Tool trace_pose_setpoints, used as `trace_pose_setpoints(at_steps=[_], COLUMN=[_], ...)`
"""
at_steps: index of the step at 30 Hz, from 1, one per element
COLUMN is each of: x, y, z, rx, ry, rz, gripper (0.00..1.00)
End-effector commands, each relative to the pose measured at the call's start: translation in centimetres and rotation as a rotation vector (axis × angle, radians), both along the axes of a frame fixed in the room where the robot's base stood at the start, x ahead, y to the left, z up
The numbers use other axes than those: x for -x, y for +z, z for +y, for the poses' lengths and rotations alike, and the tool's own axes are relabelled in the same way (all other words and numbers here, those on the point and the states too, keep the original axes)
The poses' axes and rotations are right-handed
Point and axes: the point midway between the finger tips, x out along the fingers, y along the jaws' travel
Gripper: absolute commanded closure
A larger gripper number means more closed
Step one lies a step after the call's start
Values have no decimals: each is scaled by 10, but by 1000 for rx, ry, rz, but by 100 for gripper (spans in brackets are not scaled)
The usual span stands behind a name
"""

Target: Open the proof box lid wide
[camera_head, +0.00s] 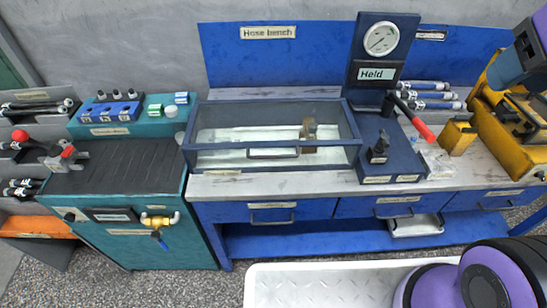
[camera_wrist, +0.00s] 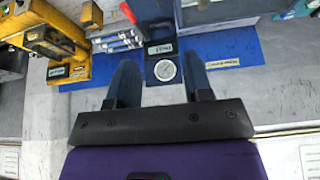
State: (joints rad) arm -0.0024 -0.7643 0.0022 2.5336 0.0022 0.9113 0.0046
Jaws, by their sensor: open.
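The proof box (camera_head: 194,160) is a clear-walled box with a dark blue frame on the middle of the blue bench. A brownish fitting (camera_head: 308,132) and a pale bar show inside. My gripper (camera_wrist: 160,78) is open and empty in the wrist view, its two dark fingers apart. It faces the gauge and the wall, away from the box handle. I cannot make out its fingertips in the head view.
Right of the box stand a gauge panel (camera_head: 381,50) marked "Held" and a red-handled lever (camera_head: 416,122). A yellow machine (camera_head: 490,125) is at the far right. A teal cabinet (camera_head: 170,230) stands left. Blue drawers (camera_head: 245,213) are below.

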Motion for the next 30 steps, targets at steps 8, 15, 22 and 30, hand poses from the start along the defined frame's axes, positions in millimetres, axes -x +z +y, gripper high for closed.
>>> trace_pose_setpoints(at_steps=[8,15,22,30], x=[-16,-44,-72,-106], y=[-15,-41,-66,-97], z=[3,11,25,50], rx=[120,348,567,830], ry=[159,468,774,1131], rz=[138,381,605,866], gripper=[63,63,63,63])
